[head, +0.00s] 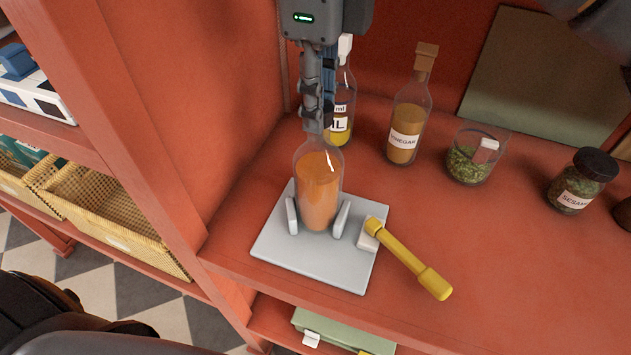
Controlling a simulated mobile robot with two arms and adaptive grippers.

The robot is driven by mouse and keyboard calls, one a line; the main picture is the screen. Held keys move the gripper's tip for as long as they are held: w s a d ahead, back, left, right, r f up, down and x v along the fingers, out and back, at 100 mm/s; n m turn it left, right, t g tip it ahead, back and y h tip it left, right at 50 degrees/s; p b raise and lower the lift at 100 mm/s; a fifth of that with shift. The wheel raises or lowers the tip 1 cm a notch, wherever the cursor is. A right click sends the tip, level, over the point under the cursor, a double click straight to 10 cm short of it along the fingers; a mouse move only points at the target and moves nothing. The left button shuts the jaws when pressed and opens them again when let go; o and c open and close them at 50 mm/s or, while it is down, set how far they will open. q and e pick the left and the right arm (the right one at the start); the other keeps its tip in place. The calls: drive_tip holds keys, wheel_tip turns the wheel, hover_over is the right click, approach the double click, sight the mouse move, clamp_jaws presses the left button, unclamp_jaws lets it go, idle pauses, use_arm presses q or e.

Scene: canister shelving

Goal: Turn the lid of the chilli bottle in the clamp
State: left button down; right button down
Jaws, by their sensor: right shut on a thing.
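The chilli bottle (318,190), clear with orange contents, stands upright in the clamp (300,265). The clamp is a grey plate with two pale jaws at the bottle's sides and a yellow handle (408,257) at its right. My right gripper (314,122) points down from above and is shut on the lid at the bottle's top. The gripper's fingers hide the lid. At the lower left edge a dark part of me shows, but my left gripper is not seen.
An oil bottle (343,105) stands close behind my gripper. A vinegar bottle (407,120), a glass of green herbs (473,158) and a sesame jar (577,185) stand to the right. A red upright panel (190,100) bounds the left. The shelf front right is clear.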

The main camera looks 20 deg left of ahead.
drive_tip(key=n+p, duration=0.2)
drive_tip(key=n, duration=0.1)
drive_tip(key=shift+r, duration=0.15)
drive_tip(key=n+p, duration=0.1)
drive_tip(key=n, duration=0.3)
drive_tip(key=shift+n+p, duration=0.3)
drive_tip(key=shift+p, duration=0.1)
drive_tip(key=shift+f+n, duration=0.2)
drive_tip(key=shift+n, duration=0.2)
drive_tip(key=shift+r, duration=0.1)
drive_tip(key=shift+r+p, duration=1.85)
drive_tip(key=shift+r, duration=0.6)
drive_tip(key=shift+w+d, duration=0.1)
